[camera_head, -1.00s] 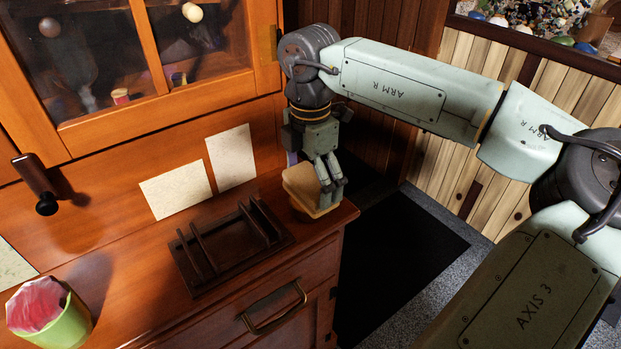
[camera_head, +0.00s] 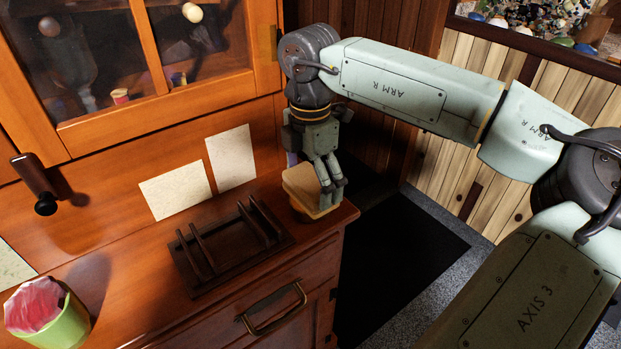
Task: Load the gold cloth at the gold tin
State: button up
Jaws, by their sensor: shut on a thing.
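The gold tin (camera_head: 326,205) stands at the right end of the wooden counter, close to its corner. A pale gold, soft-looking piece, which I take for the gold cloth (camera_head: 299,181), shows at the tin's top. My gripper (camera_head: 331,186) points down over the right part of the tin, its fingers close together at the cloth. It is shut on the cloth. The fingers hide part of the cloth and the tin's rim, so I cannot tell how deep the cloth sits.
A dark wooden rack (camera_head: 228,246) with upright slats lies left of the tin. A green cup (camera_head: 66,327) holding a pink cloth (camera_head: 36,304) stands at the far left. A glass-fronted cabinet (camera_head: 150,65) rises behind the counter. A dark mat (camera_head: 400,270) lies on the floor to the right.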

aim_at(311, 179)
jog(key=shift+r+p, duration=1.95)
jog(key=shift+r, duration=1.55)
